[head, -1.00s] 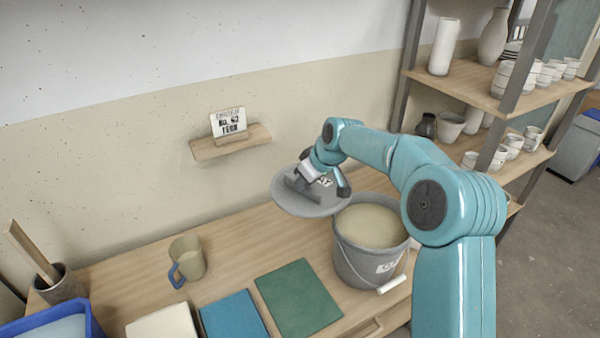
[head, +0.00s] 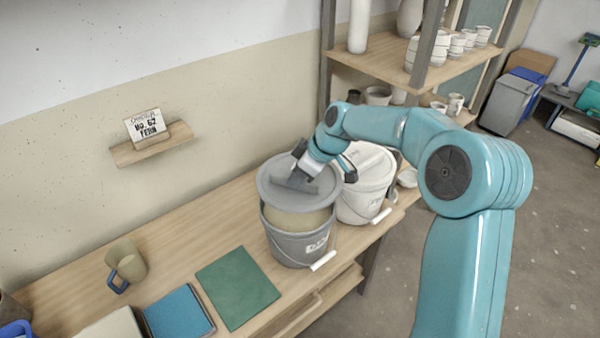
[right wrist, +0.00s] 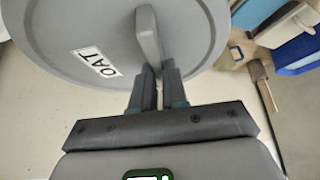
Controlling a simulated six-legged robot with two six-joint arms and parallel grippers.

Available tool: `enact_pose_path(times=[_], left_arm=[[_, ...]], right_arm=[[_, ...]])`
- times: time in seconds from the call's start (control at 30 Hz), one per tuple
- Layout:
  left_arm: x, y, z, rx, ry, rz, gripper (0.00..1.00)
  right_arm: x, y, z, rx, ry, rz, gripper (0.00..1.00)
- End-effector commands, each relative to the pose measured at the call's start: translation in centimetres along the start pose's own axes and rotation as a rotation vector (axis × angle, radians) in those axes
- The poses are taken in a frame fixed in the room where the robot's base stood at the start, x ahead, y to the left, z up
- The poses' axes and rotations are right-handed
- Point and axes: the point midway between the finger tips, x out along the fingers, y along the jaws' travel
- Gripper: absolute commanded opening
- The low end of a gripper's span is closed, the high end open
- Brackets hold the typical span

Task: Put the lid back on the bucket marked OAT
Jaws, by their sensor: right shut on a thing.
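A round grey lid (head: 276,197) hangs above the open grey bucket (head: 290,247) in the head view. It covers the back of the opening, and pale glaze shows below its front edge, so lid and rim look apart there. My right gripper (head: 306,172) is shut on the lid's upright handle. In the right wrist view the fingers (right wrist: 158,78) pinch the handle of the lid (right wrist: 195,30), whose label reads OAT. The bucket's own label is too small to read. My left gripper is not in view.
A white lidded bucket (head: 365,170) stands close to the right of the grey one. A shelving rack (head: 455,75) stands behind.

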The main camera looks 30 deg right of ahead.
Motion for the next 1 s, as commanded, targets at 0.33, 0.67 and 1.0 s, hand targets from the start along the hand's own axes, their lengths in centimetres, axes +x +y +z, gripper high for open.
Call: enact_pose_path(times=[0.33, 0.67, 1.0], left_arm=[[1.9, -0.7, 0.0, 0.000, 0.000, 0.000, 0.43], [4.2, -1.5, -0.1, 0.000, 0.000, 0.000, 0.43], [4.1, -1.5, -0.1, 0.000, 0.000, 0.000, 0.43]], right_arm=[[2.8, -0.1, 1.5, 0.000, -0.001, -0.002, 0.00], [5.1, 0.1, 3.2, 0.002, 0.000, 0.002, 0.00], [5.0, 0.2, 3.3, 0.003, 0.000, 0.002, 0.00]])
